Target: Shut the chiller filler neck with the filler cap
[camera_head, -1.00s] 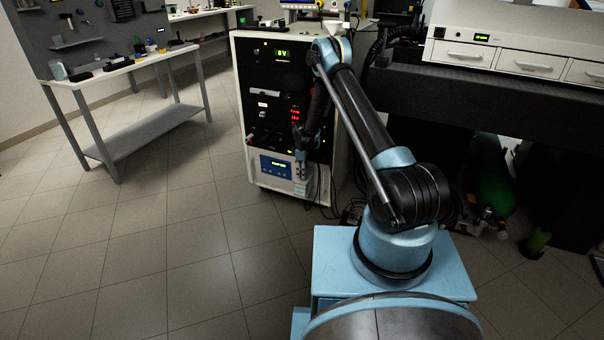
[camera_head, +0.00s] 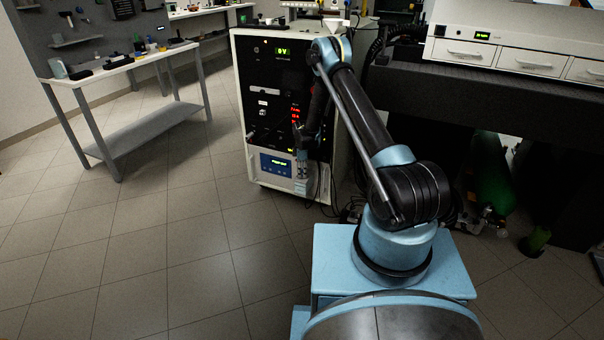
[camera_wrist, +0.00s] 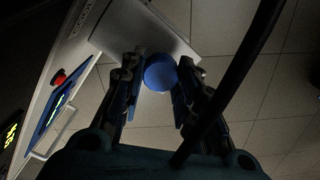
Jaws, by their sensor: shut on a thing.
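A round blue cap (camera_wrist: 160,73), which I take to be the filler cap, sits between my fingertips in the wrist view. My gripper (camera_wrist: 160,80) is shut on it. In the head view my gripper (camera_head: 302,167) hangs pointing down in front of the chiller's blue panel (camera_head: 277,165), low on the rack front. A pale ledge (camera_head: 301,187) juts out just below the gripper; it also shows beyond the cap in the wrist view (camera_wrist: 130,28). The filler neck cannot be made out; the cap and fingers may hide it. I cannot tell whether the cap touches anything.
The white-sided instrument rack (camera_head: 343,130) stands close behind my gripper. A dark cable crosses the right of the wrist view (camera_wrist: 243,70). Cables lie on the floor right of the rack. A side table (camera_head: 130,62) stands at the left, with open tiled floor between.

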